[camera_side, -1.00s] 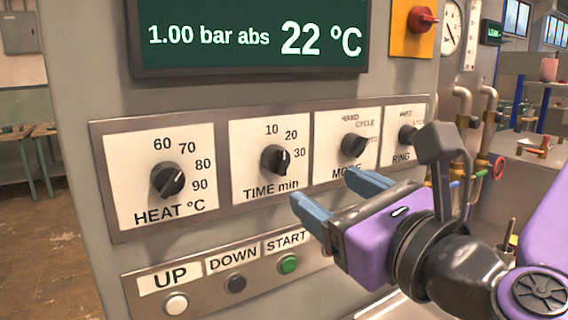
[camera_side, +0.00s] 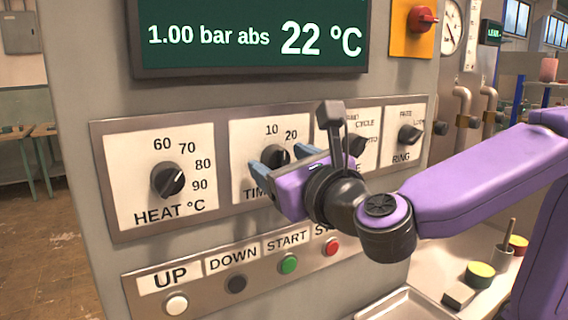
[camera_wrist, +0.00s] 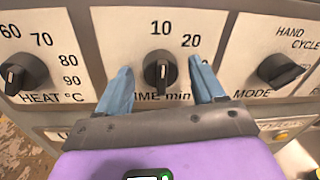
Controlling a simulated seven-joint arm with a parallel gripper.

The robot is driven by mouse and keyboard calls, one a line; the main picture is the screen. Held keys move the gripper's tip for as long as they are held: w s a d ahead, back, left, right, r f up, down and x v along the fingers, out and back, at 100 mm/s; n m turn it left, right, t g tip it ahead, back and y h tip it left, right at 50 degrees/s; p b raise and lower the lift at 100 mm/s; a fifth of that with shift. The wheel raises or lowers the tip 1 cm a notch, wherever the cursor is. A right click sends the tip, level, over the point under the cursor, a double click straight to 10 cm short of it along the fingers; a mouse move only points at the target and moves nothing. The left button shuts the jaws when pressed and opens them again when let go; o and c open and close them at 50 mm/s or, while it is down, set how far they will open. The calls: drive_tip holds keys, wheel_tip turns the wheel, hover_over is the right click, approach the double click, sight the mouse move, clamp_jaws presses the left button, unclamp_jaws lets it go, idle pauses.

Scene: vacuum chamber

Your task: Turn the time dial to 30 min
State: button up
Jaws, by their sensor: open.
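The time dial (camera_wrist: 158,70) is a dark knob on a white plate marked 10, 20 and a partly hidden 30. In the wrist view its white pointer mark is near vertical, but I cannot tell its exact setting. My gripper (camera_wrist: 163,88) is open, with one blue finger on each side of the dial and gaps between fingers and knob. In the side view my gripper (camera_side: 272,172) is in front of the dial (camera_side: 275,155), hiding its lower part, the 30 mark and most of the TIME label.
The heat dial (camera_side: 168,181) is to the left, the mode dial (camera_wrist: 279,70) and ring dial (camera_side: 410,134) to the right. Below are the UP (camera_side: 176,304), DOWN (camera_side: 236,283), START (camera_side: 288,264) and red (camera_side: 331,246) buttons. A green display (camera_side: 250,38) is above.

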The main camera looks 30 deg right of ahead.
drive_tip(key=c, duration=1.1)
drive_tip(key=shift+o, duration=0.2)
drive_tip(key=shift+m, duration=0.3)
drive_tip(key=m, duration=0.8)
drive_tip(key=shift+d+m+g, duration=0.1)
drive_tip(key=shift+m+g, duration=0.2)
drive_tip(key=m, duration=0.4)
drive_tip(key=shift+y, duration=0.3)
drive_tip(key=shift+m+y, duration=0.3)
drive_tip(key=shift+m, duration=1.6)
